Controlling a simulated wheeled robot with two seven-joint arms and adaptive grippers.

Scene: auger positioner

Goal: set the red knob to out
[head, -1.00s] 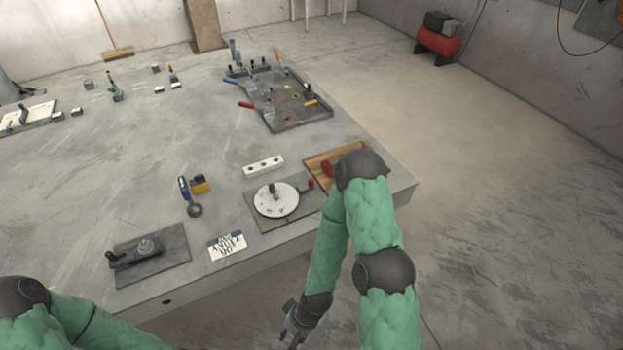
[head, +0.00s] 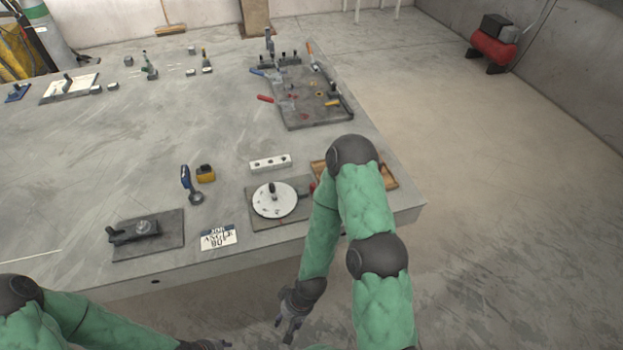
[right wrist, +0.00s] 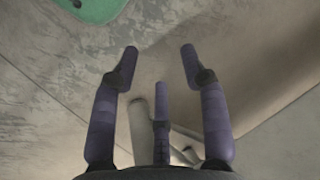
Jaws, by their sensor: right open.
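A white disc (head: 274,200) with a dark upright handle sits on a grey base plate (head: 262,223) near the table's front edge. A small red part (head: 313,187), which looks like the red knob, shows at the plate's right side, partly hidden by my right arm. Its setting cannot be read. My right gripper (head: 289,327) hangs in front of the table edge, below and apart from the plate. In the right wrist view its fingers (right wrist: 159,52) are spread with nothing between them. My left gripper (head: 210,344) barely shows at the bottom edge; its fingers are unclear.
A card with lettering (head: 218,237), a dark clamp-like fixture (head: 146,231), a white block with holes (head: 270,163) and a blue-handled tool (head: 187,180) stand nearby. A wooden tray (head: 390,176) lies behind my right arm. A grey fixture board (head: 310,115) is further back.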

